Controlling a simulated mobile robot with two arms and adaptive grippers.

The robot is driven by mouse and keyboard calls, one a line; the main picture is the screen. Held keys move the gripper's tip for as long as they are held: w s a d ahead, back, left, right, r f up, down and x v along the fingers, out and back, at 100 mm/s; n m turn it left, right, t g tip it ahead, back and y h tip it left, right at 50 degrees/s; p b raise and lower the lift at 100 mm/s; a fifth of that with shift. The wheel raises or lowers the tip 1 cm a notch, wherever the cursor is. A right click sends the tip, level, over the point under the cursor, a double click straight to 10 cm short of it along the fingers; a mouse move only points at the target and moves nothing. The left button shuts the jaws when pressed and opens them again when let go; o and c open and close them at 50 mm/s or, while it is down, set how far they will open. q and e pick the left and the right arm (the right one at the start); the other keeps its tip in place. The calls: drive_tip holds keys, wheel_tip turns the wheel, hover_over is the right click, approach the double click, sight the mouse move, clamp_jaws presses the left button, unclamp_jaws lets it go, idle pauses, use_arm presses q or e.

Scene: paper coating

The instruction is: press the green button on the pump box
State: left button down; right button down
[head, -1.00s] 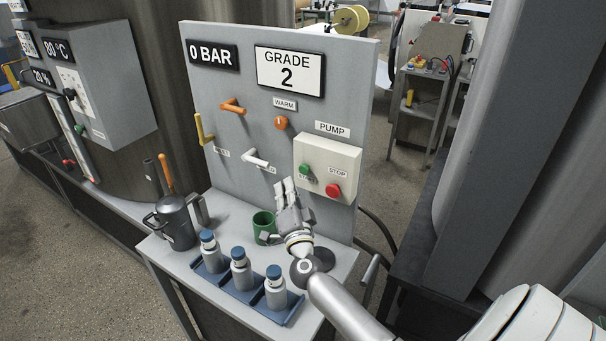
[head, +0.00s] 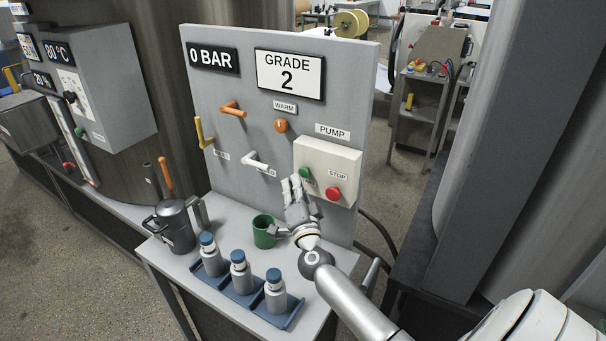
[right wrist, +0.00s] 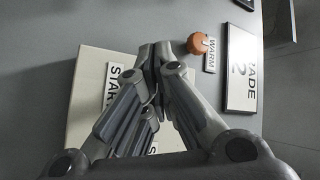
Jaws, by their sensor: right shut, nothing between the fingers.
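The cream pump box (head: 328,155) is mounted on the grey panel under the PUMP label. Its green button (head: 305,172) is at the left and its red button (head: 333,193) is at the lower right under the STOP label. My right gripper (head: 292,182) is shut and empty, its fingertips just left of and below the green button. I cannot tell whether they touch the box. In the right wrist view, the shut fingers (right wrist: 155,55) lie over the box (right wrist: 87,75) beside its START label (right wrist: 112,85), and the green button is hidden. My left gripper is not in view.
Orange (head: 232,108), yellow (head: 203,133) and white (head: 256,160) handles stick out of the panel. A green mug (head: 264,231), a metal jug (head: 176,226) and a blue rack (head: 240,295) of bottles stand on the table below.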

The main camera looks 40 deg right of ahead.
drive_tip(key=shift+d, duration=0.15)
idle(0.8)
drive_tip(key=shift+w+d, duration=0.15)
drive_tip(key=shift+d, duration=0.1)
drive_tip(key=shift+w+d, duration=0.2)
drive_tip(key=shift+d, duration=0.3)
idle(0.6)
idle(0.4)
drive_tip(key=shift+s+a+p, duration=0.2)
drive_tip(key=shift+a+p, duration=0.05)
drive_tip(key=shift+a, duration=0.2)
drive_tip(key=shift+s+a+p, duration=0.2)
drive_tip(key=shift+a+p, duration=0.05)
drive_tip(key=shift+a, duration=0.2)
drive_tip(key=shift+s+a+p, duration=0.3)
drive_tip(key=shift+a, duration=0.45)
drive_tip(key=shift+s+a+p, duration=0.25)
drive_tip(key=shift+s+a, duration=0.1)
drive_tip(key=shift+a, duration=0.45)
drive_tip(key=shift+s+a+p, duration=0.3)
drive_tip(key=shift+a, duration=0.45)
